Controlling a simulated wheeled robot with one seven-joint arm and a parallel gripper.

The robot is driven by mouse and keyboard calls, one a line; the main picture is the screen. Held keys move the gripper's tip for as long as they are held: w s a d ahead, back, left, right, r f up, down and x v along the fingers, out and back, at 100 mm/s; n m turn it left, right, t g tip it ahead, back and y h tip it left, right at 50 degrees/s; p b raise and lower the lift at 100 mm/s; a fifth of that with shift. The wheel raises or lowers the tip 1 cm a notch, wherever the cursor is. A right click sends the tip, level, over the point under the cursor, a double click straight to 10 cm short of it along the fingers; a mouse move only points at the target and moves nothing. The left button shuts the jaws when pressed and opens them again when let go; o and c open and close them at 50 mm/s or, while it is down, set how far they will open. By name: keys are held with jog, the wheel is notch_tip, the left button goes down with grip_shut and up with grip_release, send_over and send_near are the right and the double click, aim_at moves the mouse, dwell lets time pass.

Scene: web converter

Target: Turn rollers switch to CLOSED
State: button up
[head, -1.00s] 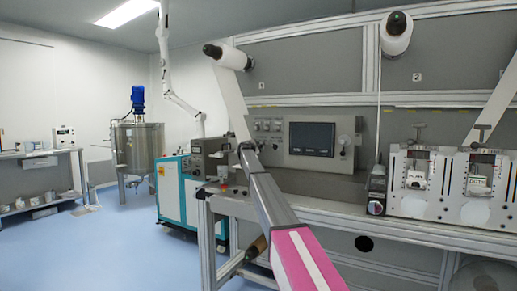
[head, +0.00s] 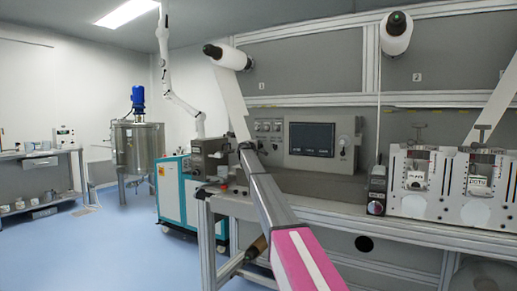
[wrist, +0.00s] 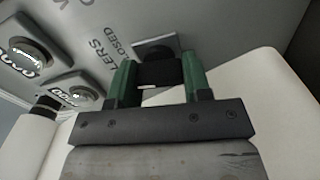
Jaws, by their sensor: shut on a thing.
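My gripper (wrist: 158,66) is at the control panel in the wrist view, its two green fingers on either side of a black switch knob (wrist: 160,73) and shut on it. Which way the knob points is hard to tell. In the head view my arm reaches to the panel (head: 270,140), and the gripper is too small to make out there.
Two other round controls (wrist: 30,55) sit on the panel at the left of the wrist view. White rounded shapes (wrist: 255,95) flank the gripper. In the head view a dark screen (head: 312,139) is right of the switches, and a white web (head: 232,103) runs down close to my arm.

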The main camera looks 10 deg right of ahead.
jog(key=shift+m, duration=2.3)
jog(key=o, duration=0.9)
jog(key=shift+s+a, duration=0.1)
jog(key=shift+s, duration=0.05)
jog(key=v, duration=1)
jog(key=shift+s+a, duration=0.15)
jog(key=shift+s, duration=0.1)
